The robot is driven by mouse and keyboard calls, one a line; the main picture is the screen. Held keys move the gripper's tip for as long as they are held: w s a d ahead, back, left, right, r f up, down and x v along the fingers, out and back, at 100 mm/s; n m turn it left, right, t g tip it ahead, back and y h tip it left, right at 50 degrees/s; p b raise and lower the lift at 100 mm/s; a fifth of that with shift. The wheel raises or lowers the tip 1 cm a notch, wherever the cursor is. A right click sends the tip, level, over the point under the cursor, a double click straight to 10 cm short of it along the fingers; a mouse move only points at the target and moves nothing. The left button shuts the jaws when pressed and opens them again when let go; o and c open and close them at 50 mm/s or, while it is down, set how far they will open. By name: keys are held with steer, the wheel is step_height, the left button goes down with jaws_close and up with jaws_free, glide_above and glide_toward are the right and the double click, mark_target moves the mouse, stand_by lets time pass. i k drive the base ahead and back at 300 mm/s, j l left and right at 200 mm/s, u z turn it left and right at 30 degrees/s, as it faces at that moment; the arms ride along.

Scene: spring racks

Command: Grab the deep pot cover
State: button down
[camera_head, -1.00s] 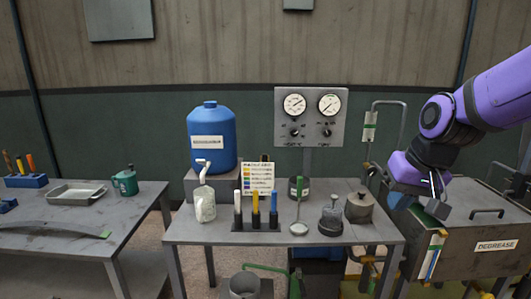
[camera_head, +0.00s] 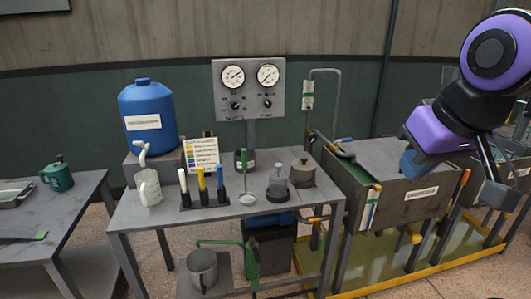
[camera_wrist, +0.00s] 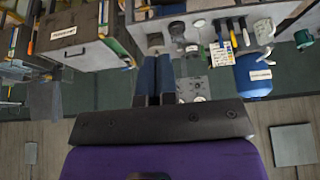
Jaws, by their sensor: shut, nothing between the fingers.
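My gripper (camera_head: 408,163) is shut and empty, in the air to the right of the pot, in front of the grey tank. Its two dark blue fingers (camera_wrist: 155,62) lie together in the wrist view.
A ladle (camera_head: 248,198), marker stand (camera_head: 205,201) and white jug (camera_head: 148,187) are further left. The DEGREASE tank (camera_head: 400,200) stands right of the table, with a pipe (camera_head: 338,100) between.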

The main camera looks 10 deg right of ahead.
mark_target(303, 170)
steer(key=i+j, duration=0.1)
steer(key=i, duration=0.35)
steer(key=i+j, duration=0.1)
steer(key=i, duration=0.3)
steer(key=i+j+z, duration=0.1)
steer(key=i, duration=0.35)
